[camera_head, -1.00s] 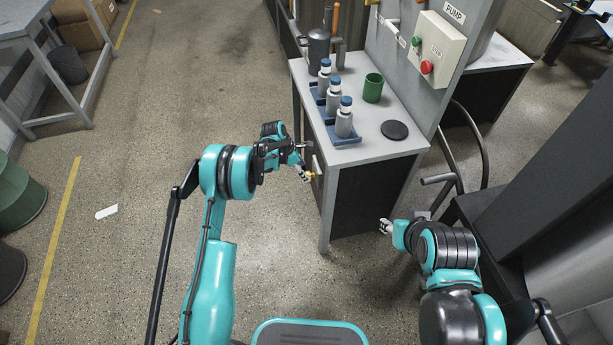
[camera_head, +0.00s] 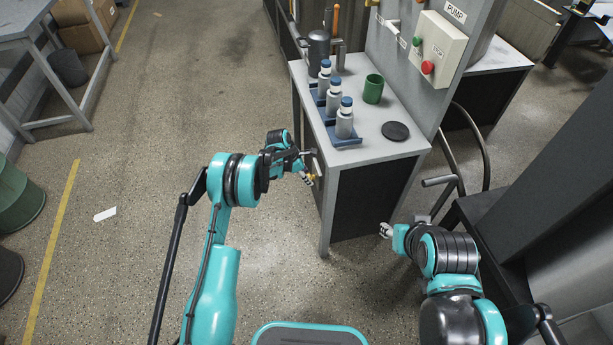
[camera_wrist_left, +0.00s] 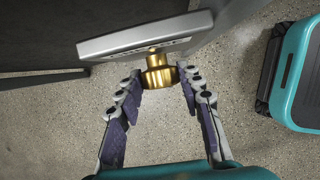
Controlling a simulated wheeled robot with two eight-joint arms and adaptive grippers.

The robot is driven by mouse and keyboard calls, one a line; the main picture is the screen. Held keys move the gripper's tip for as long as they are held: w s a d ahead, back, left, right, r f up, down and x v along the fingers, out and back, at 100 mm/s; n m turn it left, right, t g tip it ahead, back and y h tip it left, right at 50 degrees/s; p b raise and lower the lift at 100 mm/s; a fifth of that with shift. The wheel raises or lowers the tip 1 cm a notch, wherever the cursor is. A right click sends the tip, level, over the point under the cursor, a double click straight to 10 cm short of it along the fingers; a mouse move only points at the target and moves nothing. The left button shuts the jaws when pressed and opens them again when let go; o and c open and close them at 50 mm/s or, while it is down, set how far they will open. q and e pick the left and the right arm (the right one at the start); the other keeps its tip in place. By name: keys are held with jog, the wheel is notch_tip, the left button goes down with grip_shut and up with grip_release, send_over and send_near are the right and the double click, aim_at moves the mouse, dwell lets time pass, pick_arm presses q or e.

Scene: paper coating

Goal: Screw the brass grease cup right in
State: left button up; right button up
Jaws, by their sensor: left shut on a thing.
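The brass grease cup (camera_wrist_left: 158,74) shows in the left wrist view, with its narrower neck against a grey plate (camera_wrist_left: 140,38). In the head view the cup (camera_head: 311,177) is a small yellow spot at the left side of the bench. My left gripper (camera_wrist_left: 159,80) is shut on the cup, one finger on each side. It also shows in the head view (camera_head: 309,178). Whether the cup's thread is engaged is hidden. My right gripper (camera_head: 385,230) is near the bench's front right, away from the cup; its fingers are too small to read.
The bench top (camera_head: 365,150) holds a blue rack (camera_head: 345,141) with several grey bottles, a green cup (camera_head: 373,89) and a black disc (camera_head: 395,130). A control box (camera_head: 437,50) is on the panel behind. A curved handle (camera_head: 437,181) stands right of the bench. Floor at left is mostly clear.

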pick_arm(q)
jog(key=t, duration=0.1)
jog(key=t+y, duration=0.1)
jog(key=t, duration=0.1)
jog(key=shift+s+d+m, duration=0.15)
jog(key=shift+s+m, duration=0.2)
jog(key=shift+m, duration=0.05)
jog(key=shift+s+f+m+t+y, duration=0.15)
jog(key=shift+m+t+y, duration=0.2)
jog(key=shift+t, duration=1.15)
jog(key=o, duration=1.2)
jog(key=shift+c, duration=0.2)
jog(key=v, duration=1.2)
jog(key=shift+s, duration=0.15)
